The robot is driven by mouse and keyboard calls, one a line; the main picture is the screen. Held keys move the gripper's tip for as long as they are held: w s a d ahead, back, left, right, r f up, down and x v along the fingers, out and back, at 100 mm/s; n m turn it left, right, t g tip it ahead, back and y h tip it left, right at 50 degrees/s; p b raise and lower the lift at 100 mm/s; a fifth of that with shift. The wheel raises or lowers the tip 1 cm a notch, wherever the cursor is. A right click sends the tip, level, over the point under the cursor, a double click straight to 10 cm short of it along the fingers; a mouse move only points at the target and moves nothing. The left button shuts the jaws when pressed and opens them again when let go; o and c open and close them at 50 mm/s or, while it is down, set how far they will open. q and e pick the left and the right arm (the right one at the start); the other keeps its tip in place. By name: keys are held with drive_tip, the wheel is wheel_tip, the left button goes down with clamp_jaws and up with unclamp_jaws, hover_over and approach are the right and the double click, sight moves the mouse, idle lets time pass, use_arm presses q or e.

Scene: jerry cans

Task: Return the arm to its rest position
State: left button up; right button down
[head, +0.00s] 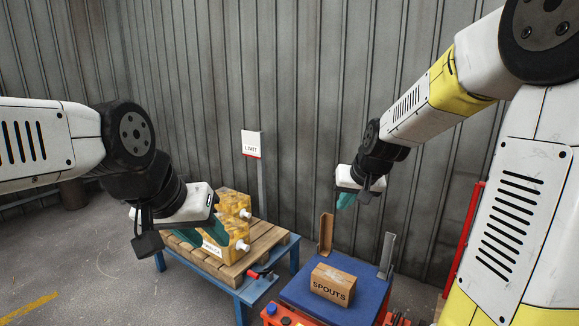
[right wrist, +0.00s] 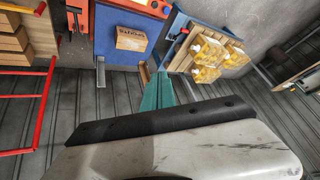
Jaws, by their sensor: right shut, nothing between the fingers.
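My right gripper (head: 346,202) hangs in the air above and behind the blue-topped stand, with its teal fingers together and nothing between them. In the right wrist view the closed fingers (right wrist: 158,92) point toward the stand and pallet. My left gripper (head: 188,238) is in front of the yellow jerry cans (head: 235,202); its teal fingers overlap the cans in the picture, and I cannot tell whether they touch or how far apart they are. The cans have white caps and stand on a wooden pallet (head: 270,238); the left arm partly hides them.
The pallet lies on a blue table (head: 250,290). A cardboard box marked SPOUTS (head: 333,284) sits on the blue-topped stand (head: 302,286), near two upright brackets (head: 326,233). A sign (head: 251,144) stands behind the pallet. Red rails (head: 464,238) are at the right.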

drive_tip(key=s+r, duration=0.3)
drive_tip(key=s, duration=0.8)
drive_tip(key=s+r, duration=0.3)
drive_tip(key=s, duration=0.9)
drive_tip(key=shift+s+n, duration=0.25)
drive_tip(key=shift+n, duration=0.15)
